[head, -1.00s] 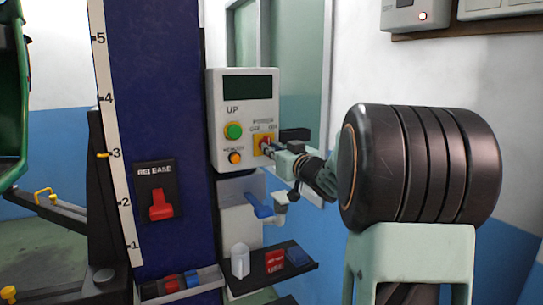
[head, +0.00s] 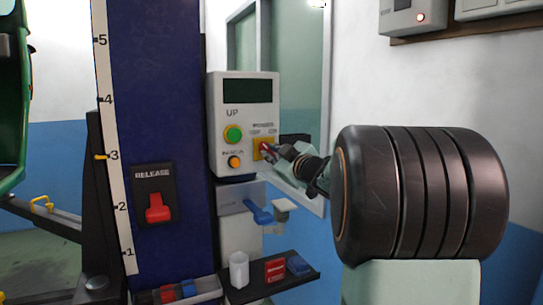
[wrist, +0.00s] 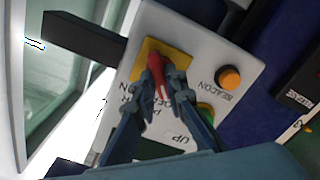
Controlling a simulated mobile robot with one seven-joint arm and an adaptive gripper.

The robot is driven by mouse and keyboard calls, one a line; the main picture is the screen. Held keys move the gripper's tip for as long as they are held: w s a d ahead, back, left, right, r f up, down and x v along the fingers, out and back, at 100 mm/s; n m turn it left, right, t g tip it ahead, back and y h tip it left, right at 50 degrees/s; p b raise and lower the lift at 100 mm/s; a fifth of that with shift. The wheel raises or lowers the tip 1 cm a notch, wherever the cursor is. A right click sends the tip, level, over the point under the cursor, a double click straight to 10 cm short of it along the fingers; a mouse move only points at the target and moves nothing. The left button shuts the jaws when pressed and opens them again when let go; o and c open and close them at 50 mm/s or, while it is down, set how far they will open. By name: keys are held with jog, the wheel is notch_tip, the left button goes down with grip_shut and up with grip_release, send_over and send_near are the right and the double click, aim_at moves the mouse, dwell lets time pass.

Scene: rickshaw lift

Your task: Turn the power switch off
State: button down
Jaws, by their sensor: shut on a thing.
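The power switch is a red knob (head: 265,148) on a yellow plate (head: 258,154), at the lower right of the grey control box (head: 228,83). In the wrist view the red knob (wrist: 153,62) sits between my two fingertips, on the yellow plate (wrist: 150,47). My gripper (head: 275,152) reaches in from the right and is shut on the knob; it also shows in the wrist view (wrist: 158,74). The "POWER" label is partly covered by my fingers in the wrist view. The knob's exact angle is hard to tell.
The green UP button (head: 233,134) and the orange beacon button (head: 234,162) are close to the left of the switch. A black bar (head: 294,140) sticks out right of the box. Below are a blue-handled valve (head: 259,212) and a small shelf (head: 268,282). A red release lever (head: 158,208) is further left.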

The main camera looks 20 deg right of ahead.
dwell(0.4)
jog(key=c, duration=2)
grip_release()
jog(key=shift+o, duration=0.2)
jog(key=s, duration=1.2)
jog(key=shift+d, duration=0.2)
